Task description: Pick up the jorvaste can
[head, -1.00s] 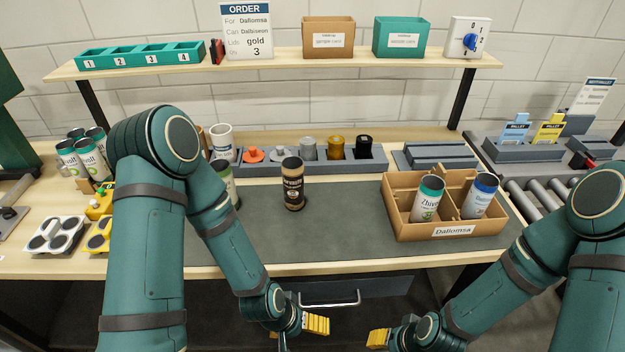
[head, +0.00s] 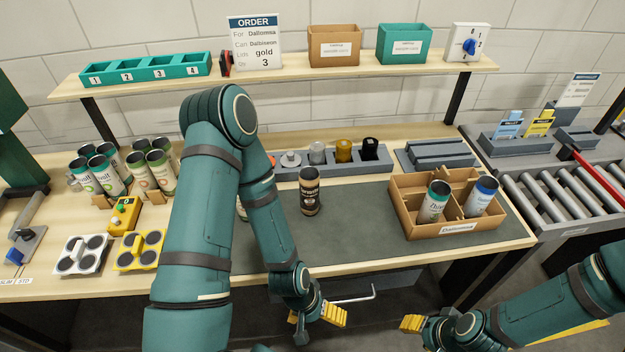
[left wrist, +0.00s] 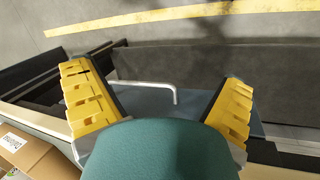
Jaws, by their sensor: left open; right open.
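No can's label can be read as jorvaste. A dark can with a brown label (head: 310,192) stands upright on the grey mat in the head view. Two more cans, one green-topped (head: 433,203) and one blue-topped (head: 481,196), are in the cardboard box (head: 457,229). Another can is mostly hidden behind my left arm. My left gripper (head: 318,316) is open and empty below the bench's front edge; its yellow fingers are apart in the left wrist view (left wrist: 158,85). My right gripper (head: 412,323) is low in front, away from the cans.
A rack of coloured lids (head: 330,170) stands behind the dark can. White (head: 82,254) and yellow (head: 139,250) trays sit at the front left. The drawer handle (head: 350,297) is near my left gripper. A roller conveyor (head: 560,200) is at the right. The mat's front is clear.

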